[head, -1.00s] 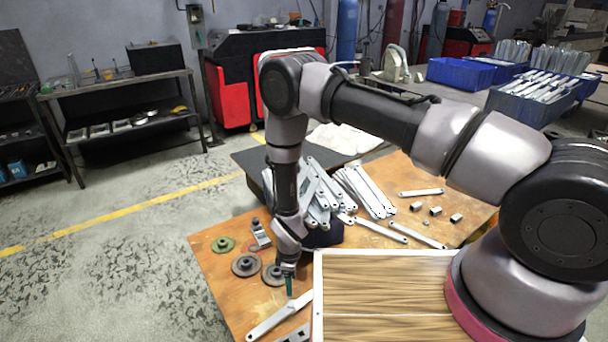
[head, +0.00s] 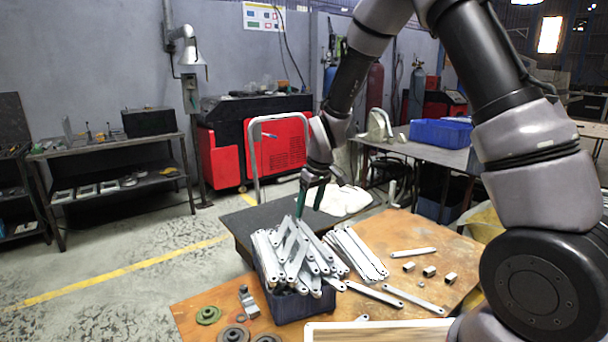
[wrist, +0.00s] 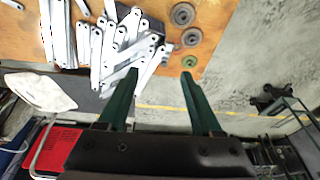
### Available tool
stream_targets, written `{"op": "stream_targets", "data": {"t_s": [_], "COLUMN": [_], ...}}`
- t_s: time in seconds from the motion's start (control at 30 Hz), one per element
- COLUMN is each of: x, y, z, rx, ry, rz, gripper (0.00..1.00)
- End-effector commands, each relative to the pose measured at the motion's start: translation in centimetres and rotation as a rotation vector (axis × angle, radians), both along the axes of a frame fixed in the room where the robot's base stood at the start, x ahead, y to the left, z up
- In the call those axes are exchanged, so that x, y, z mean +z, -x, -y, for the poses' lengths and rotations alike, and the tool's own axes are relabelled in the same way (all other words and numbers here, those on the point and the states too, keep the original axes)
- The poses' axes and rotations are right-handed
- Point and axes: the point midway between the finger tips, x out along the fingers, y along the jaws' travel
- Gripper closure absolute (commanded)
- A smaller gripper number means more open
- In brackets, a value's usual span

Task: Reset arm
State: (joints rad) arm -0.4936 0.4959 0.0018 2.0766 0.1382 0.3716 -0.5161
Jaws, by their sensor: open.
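My gripper (head: 309,201) is raised in the air above the back of the bin of brackets in the head view. Its two green fingers are apart with nothing between them. In the wrist view the open gripper (wrist: 160,74) also shows empty, with the bracket pile beyond and to the left of the fingertips. Galvanized brackets (head: 296,258) lie heaped in a dark bin (head: 293,306). More flat brackets (head: 356,254) lie side by side on the wooden table (head: 407,230), right of the bin.
Round flanges (head: 208,315) and a small metal fitting (head: 247,301) sit at the table's front left. Small square pieces (head: 429,271) lie on the right. A red cabinet (head: 276,143) and a bench (head: 110,149) stand behind. A blue crate (head: 440,134) is at back right.

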Motion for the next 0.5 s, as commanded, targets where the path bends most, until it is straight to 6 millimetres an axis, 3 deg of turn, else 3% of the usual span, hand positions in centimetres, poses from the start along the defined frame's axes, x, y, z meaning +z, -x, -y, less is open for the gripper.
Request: {"op": "stream_targets", "data": {"t_s": [0.03, 0.2, 0.5], "x": [2.5, 9.2, 18.9], "y": [-0.1, 0.7, 4.7], "z": [1.3, 5.3, 12.3], "rx": [-0.045, -0.191, -0.442], "ry": [-0.018, -0.071, -0.166], "rz": [0.014, 0.037, 0.079], "gripper": [0.33, 0.33, 0.33]}}
